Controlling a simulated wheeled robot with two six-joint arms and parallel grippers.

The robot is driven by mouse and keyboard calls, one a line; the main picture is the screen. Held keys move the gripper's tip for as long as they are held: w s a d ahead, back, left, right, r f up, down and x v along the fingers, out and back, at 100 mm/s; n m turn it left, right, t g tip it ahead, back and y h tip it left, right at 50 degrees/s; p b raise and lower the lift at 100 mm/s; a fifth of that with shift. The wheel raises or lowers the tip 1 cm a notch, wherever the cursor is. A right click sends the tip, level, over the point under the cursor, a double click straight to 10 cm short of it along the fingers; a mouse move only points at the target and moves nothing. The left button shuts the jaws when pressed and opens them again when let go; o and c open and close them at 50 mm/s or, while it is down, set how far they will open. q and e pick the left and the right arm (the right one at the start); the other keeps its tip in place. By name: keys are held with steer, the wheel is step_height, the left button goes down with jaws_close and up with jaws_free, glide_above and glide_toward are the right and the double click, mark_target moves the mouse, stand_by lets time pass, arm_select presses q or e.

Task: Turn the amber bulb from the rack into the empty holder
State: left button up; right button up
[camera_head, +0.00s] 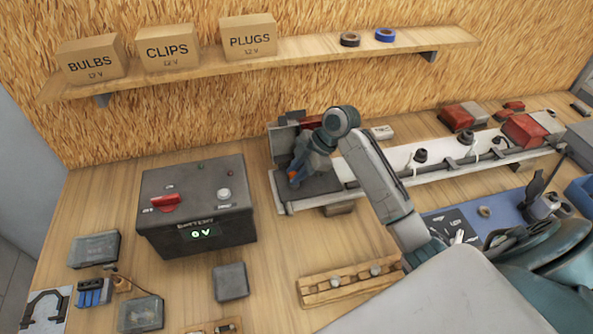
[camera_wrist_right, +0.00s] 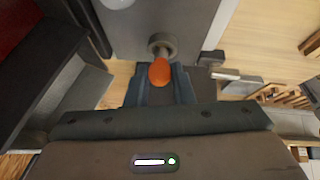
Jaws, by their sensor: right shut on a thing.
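My right gripper (camera_head: 299,168) is at the left end of the trailer frame (camera_head: 345,189), pointing down into the lamp housing there. In the right wrist view its fingers (camera_wrist_right: 160,88) are shut on the amber bulb (camera_wrist_right: 160,72), whose rounded orange end shows between them. A round grey holder (camera_wrist_right: 162,41) shows just beyond the bulb, roughly in line with it. I cannot tell whether the bulb touches the holder or sits in it. The wooden rack (camera_head: 318,284) lies on the bench in front, with small silver pieces on it. My left gripper is not in view.
A black battery box (camera_head: 165,229) with a red switch and a "0 V" display stands left of the frame. A grey box (camera_head: 230,282) and small parts lie in front. Red and white lamps (camera_head: 524,131) stand at the frame's right. A shelf (camera_head: 200,69) hangs behind.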

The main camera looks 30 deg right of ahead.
steer(key=shift+f, duration=0.45)
stand_by(0.5)
steer(key=shift+s+r+m+t+p, duration=0.15)
steer(key=shift+m+t+p, duration=0.35)
steer(key=shift+m+p, duration=0.55)
steer(key=shift+a+m+t+h+p, duration=0.1)
steer(key=shift+m+t+h+p, duration=0.25)
steer(key=shift+m, duration=0.2)
steer(key=shift+m+t+h+p, duration=0.35)
steer(key=shift+m+h+p, duration=0.2)
steer(key=shift+m+p, duration=0.65)
steer(key=shift+a+m+h, duration=0.1)
steer(key=shift+m+h, duration=0.2)
steer(key=shift+m, duration=0.3)
steer(key=shift+f, duration=0.2)
